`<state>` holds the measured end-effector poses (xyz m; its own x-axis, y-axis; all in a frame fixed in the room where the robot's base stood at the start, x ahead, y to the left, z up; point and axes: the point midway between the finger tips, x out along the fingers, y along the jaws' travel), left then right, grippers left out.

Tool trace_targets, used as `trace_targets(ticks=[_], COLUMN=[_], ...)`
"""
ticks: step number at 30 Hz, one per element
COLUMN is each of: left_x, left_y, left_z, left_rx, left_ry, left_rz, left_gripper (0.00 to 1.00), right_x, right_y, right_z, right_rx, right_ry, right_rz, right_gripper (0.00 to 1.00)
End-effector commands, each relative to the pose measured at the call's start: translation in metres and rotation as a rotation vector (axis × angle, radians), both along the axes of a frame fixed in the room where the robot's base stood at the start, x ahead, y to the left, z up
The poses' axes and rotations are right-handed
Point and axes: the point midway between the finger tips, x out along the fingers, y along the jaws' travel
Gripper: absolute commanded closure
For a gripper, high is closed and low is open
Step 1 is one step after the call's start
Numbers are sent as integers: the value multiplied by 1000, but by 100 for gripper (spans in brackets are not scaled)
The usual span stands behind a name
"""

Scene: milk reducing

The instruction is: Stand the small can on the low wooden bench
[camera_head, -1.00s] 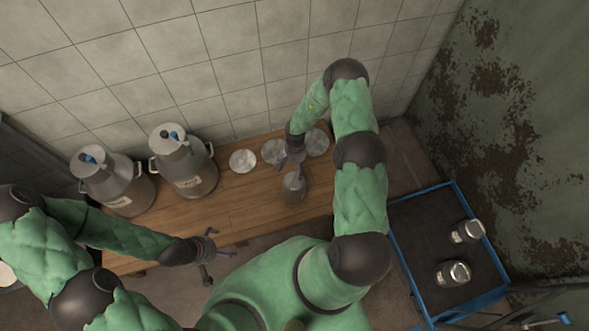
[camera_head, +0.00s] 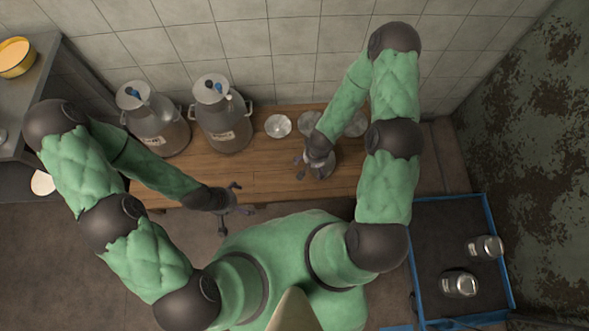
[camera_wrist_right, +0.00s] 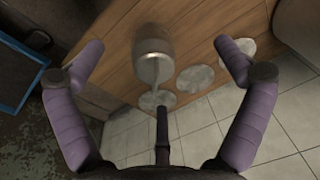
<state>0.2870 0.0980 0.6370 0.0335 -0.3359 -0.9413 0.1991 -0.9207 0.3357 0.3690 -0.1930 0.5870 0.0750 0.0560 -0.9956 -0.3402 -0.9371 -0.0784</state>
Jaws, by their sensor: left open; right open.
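The small metal can (camera_head: 323,168) is on the low wooden bench (camera_head: 262,172) near its front edge, and it looks upright. It also shows in the right wrist view (camera_wrist_right: 153,42), beyond the fingertips. My right gripper (camera_head: 306,168) is open and empty; in the head view it overlaps the can and partly hides it. In the right wrist view its two purple fingers (camera_wrist_right: 158,45) are spread wide, with the can between their lines and not gripped. My left gripper (camera_head: 236,204) is open and empty at the bench's front edge, left of the can.
Two large milk cans (camera_head: 222,118) (camera_head: 158,128) stand on the bench's left part. Several pale round discs lie along the back, one at left (camera_head: 278,126). A blue-edged cart (camera_head: 440,225) at right holds two metal jars (camera_head: 485,247) (camera_head: 460,284). Bare bench lies between the grippers.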

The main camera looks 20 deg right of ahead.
Motion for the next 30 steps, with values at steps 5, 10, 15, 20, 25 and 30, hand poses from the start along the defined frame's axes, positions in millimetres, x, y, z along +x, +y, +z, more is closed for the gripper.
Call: trace_targets(ticks=[5, 10, 15, 20, 25, 30], left_x=[0, 0, 0, 0, 0, 0], left_y=[0, 0, 0, 0, 0, 0], left_z=[0, 0, 0, 0, 0, 0], left_rx=[0, 0, 0, 0, 0, 0], left_ry=[0, 0, 0, 0, 0, 0], left_rz=[0, 0, 0, 0, 0, 0], left_gripper=[0, 0, 0, 0, 0, 0], right_x=[-32, -63, -80, -83, -83, -83], right_y=[43, 76, 92, 95, 94, 94], right_z=[20, 38, 48, 50, 50, 50], right_rx=[111, 213, 269, 280, 279, 279], right_ry=[-16, -5, 8, 13, 12, 12], right_rz=[78, 128, 150, 153, 153, 153], right_gripper=[0, 0, 0, 0, 0, 0])
